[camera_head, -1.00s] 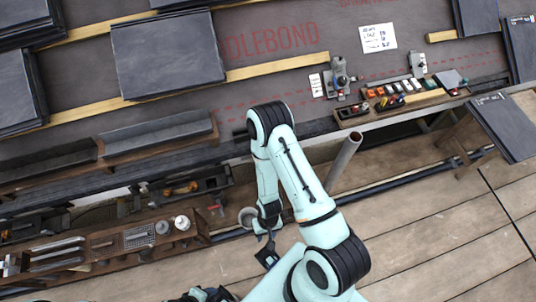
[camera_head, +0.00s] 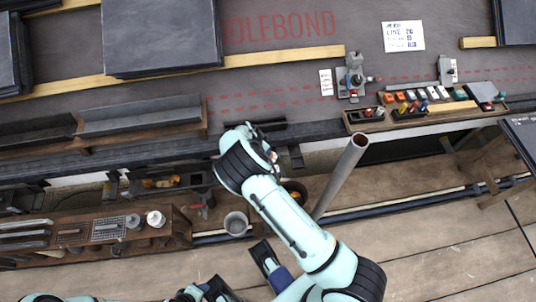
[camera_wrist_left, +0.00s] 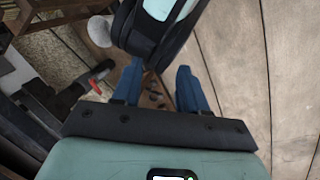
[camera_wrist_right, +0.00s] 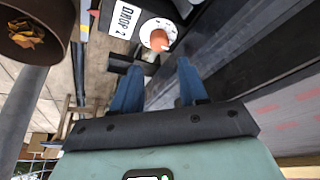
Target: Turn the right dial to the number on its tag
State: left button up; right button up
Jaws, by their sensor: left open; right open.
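In the right wrist view a dial with an orange knob (camera_wrist_right: 158,40) on a white round face sits beyond my fingertips. The marks on the face are too small to read. My right gripper (camera_wrist_right: 157,85) is open and empty, short of the dial, its blue fingers apart. In the head view my right arm's hand blocks part of the area below the dark edge, and I cannot make out the dial there. My left gripper (camera_wrist_left: 158,85) is open and empty, with a teal and black arm link of mine beyond it.
A brown bucket with orange scraps (camera_wrist_right: 32,38) is at the left in the right wrist view. A grey pipe (camera_head: 342,175) rises beside my right arm. A tool tray (camera_head: 425,112) lies on the roof edge. Slates (camera_head: 160,35) lie higher up. The plank floor (camera_head: 440,220) is open.

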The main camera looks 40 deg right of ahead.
jog(key=b+x, duration=0.2)
jog(key=x, duration=0.7)
pick_arm(q)
jog(key=shift+t+y, duration=0.3)
jog(key=shift+t, duration=0.3)
jog(key=w+f, duration=0.1)
jog(key=w+a, duration=0.1)
jog(key=w+f, duration=0.1)
jog(key=shift+w+a+f, duration=0.3)
jog(key=shift+a, duration=0.1)
pick_arm(e)
jog(key=shift+s, duration=0.1)
jog(key=c, duration=0.7)
